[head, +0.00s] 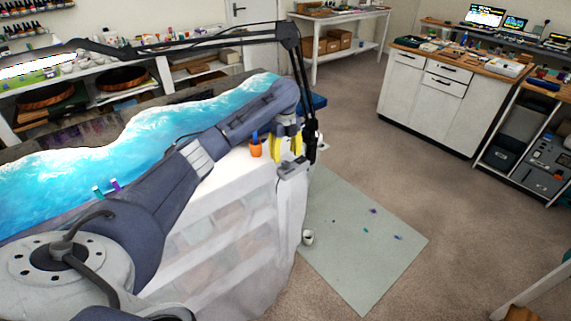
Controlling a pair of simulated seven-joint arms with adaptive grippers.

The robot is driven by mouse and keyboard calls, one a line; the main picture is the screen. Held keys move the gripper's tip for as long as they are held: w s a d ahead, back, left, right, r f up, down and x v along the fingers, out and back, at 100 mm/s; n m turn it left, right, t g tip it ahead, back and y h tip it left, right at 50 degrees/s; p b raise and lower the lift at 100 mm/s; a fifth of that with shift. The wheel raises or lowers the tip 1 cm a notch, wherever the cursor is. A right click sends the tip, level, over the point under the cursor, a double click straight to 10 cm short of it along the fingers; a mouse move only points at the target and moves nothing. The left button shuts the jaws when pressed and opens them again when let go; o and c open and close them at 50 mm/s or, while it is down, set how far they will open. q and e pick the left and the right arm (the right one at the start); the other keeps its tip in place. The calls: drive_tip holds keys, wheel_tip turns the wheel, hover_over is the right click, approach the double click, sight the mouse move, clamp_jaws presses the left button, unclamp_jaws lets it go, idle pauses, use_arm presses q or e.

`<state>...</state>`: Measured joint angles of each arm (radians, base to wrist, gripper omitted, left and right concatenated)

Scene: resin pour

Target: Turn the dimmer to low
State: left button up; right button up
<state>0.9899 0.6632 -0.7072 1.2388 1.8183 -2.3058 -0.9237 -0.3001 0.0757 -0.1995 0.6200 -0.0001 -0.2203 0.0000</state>
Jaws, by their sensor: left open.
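My left arm reaches across the resin table, and its gripper (286,156) points down at the table's far right corner. Its yellow fingers are apart, with nothing visibly held. A small grey block (293,171) lies just below the fingertips at the table edge, beside the lamp's black post; I cannot tell whether it is the dimmer or whether the fingers touch it. No dimmer knob or setting can be made out. The black jointed lamp (291,42) rises there and reaches left to a lit bright head (38,68). My right gripper is not in view.
The table carries a blue and white resin surface (95,165). An orange cup (256,149) stands close left of my gripper. Open floor lies toward the white cabinet (428,95).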

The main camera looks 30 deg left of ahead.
sight(286, 163)
use_arm(q)
drive_tip(key=shift+f, duration=2.35)
drive_tip(key=shift+c, duration=0.5)
clamp_jaws()
